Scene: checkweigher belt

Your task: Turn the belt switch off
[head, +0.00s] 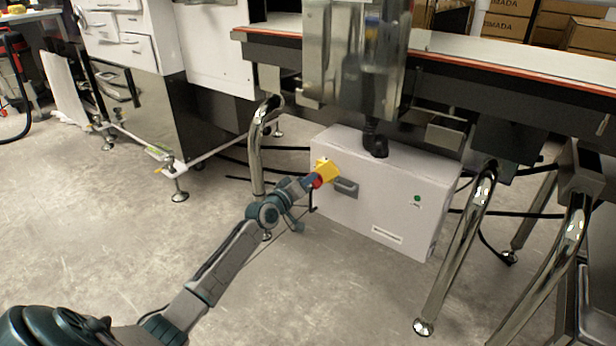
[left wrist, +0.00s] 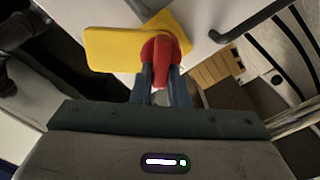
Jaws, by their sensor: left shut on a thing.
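The belt switch is a red knob on a yellow plate (head: 327,168), on the front of a white control box (head: 350,215) under the conveyor. My left gripper (head: 312,182) reaches it from the lower left and is shut on the red knob. In the left wrist view the two fingers (left wrist: 163,85) press on the red knob (left wrist: 162,55), with the yellow plate (left wrist: 112,48) behind it. In that view the plate looks tilted. My right gripper is in neither view.
A small green light (head: 417,199) is farther right. Shiny metal legs (head: 257,145) stand on both sides of the box. The concrete floor (head: 320,300) in front is clear.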

